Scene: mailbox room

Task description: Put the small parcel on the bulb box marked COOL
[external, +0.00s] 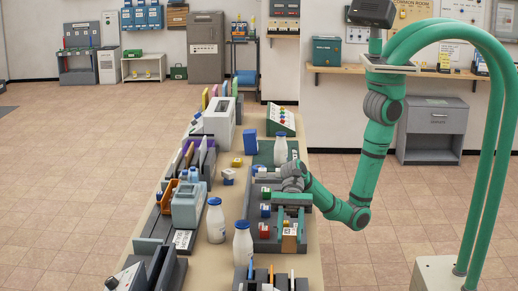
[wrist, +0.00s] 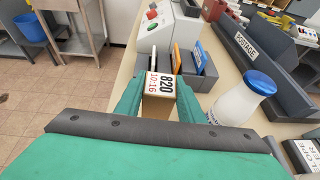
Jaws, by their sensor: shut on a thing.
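My gripper (external: 290,226) is shut on a small brown box with a white label, which I take to be the small parcel (external: 289,243). In the wrist view the parcel (wrist: 159,88) sits between my green fingers (wrist: 158,103), its label reading 820 and 10:16. It is over the right side of the long table, among grey trays; whether it touches anything below cannot be told. No marking COOL is readable. Small boxes stand mid-table: a blue-and-white one (external: 228,178), a yellow one (external: 237,162) and a taller blue one (external: 250,146). I cannot tell which is the bulb box.
White bottles with blue caps (external: 243,243) stand close left of my gripper; one (wrist: 233,104) is right beside it in the wrist view. Grey slots with orange and blue cards (wrist: 190,65) lie beyond the parcel. A POSTAGE tray (wrist: 270,62) stands right. The table's middle strip has free patches.

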